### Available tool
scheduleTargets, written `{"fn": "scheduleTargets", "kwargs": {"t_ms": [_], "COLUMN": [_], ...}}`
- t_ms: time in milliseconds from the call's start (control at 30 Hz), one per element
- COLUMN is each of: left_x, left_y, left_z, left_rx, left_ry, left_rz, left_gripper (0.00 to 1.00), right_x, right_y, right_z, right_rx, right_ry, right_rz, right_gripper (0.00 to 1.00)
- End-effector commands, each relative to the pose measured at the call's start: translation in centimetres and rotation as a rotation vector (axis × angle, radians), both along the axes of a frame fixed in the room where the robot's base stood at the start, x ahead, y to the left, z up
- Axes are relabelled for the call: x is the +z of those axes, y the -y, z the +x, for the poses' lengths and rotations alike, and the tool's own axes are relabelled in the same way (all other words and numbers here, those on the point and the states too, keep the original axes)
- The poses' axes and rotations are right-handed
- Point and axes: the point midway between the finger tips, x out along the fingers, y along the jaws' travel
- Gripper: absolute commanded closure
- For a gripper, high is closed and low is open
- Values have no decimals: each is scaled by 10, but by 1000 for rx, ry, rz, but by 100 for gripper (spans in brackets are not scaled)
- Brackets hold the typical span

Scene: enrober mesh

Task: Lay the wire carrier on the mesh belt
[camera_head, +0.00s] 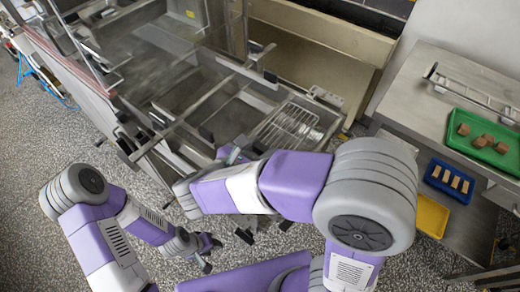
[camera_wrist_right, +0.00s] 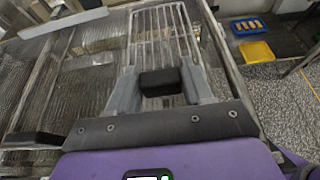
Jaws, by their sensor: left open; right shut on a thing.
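The wire carrier (camera_head: 290,127) is a rectangular rack of thin parallel bars, at the right end of the machine in the head view. In the right wrist view the carrier (camera_wrist_right: 165,30) extends away from my right gripper (camera_wrist_right: 160,88), which is shut on its near end. My right gripper (camera_head: 238,153) is partly hidden by its arm in the head view. The grey mesh belt (camera_wrist_right: 62,90) shows beside and under the carrier; whether they touch is unclear. My left gripper (camera_head: 207,252) is open and empty, low in front of the machine.
A blue tray (camera_head: 450,180) with several pieces and a yellow tray (camera_head: 431,215) sit lower. Metal frame rails edge the machine.

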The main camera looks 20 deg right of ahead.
Motion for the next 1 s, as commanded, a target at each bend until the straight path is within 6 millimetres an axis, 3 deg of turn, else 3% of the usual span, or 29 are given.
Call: {"fn": "scheduleTargets", "kwargs": {"t_ms": [267, 300, 467, 800, 1000], "left_x": [0, 0, 0, 2, 15], "left_y": [0, 0, 0, 0, 0], "left_z": [0, 0, 0, 0, 0], "left_rx": [0, 0, 0, 0, 0], "left_ry": [1, 1, 1, 0, 0], "left_rz": [0, 0, 0, 0, 0], "left_gripper": [57, 57, 57, 57, 57], "right_x": [-2, -2, -2, 3, 17], "right_y": [0, 0, 0, 0, -24], "right_z": [0, 0, 0, 0, -17], "right_rx": [0, 0, 0, 1, 5], "right_ry": [1, 1, 1, 1, 1], "right_rz": [0, 1, 1, 2, 1], "right_gripper": [89, 46, 24, 24, 24]}}
